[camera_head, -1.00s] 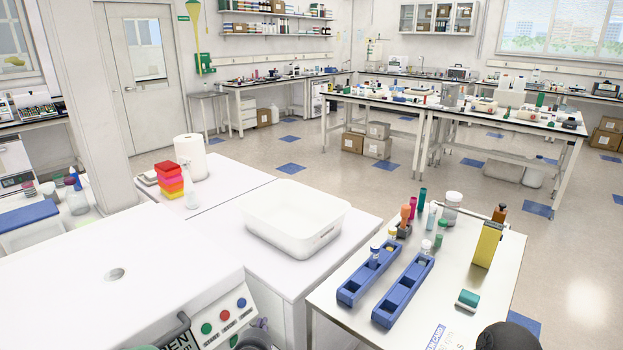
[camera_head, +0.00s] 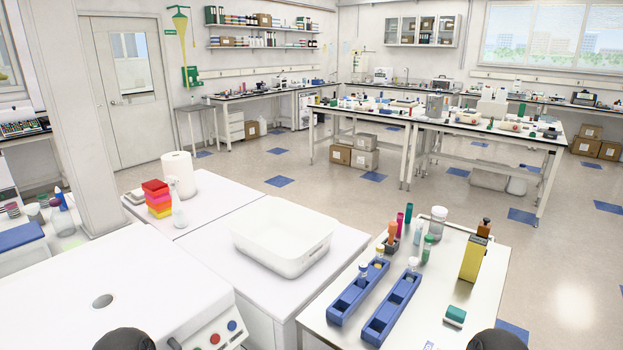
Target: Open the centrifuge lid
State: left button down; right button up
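The centrifuge (camera_head: 75,285) is the large white box at the lower left of the head view. Its flat white lid, with a small round grey port (camera_head: 103,301) on top, lies level and looks closed. Part of its front panel (camera_head: 222,335) shows at the bottom edge, with a red and a blue button. The rest of the front is cut off by the frame. Dark rounded parts of my arms show at the bottom edge, one in front of the centrifuge and one at the right. Neither gripper is in view.
A white tub (camera_head: 285,263) stands on the white counter right of the centrifuge. A metal table (camera_head: 465,270) at the right holds blue racks (camera_head: 358,290), tubes and a yellow box (camera_head: 472,258). Stacked coloured racks (camera_head: 157,197) and a paper roll (camera_head: 179,174) stand behind.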

aim_at(139, 279)
jog(key=u, duration=1.4)
jog(key=k+j+z, duration=0.25)
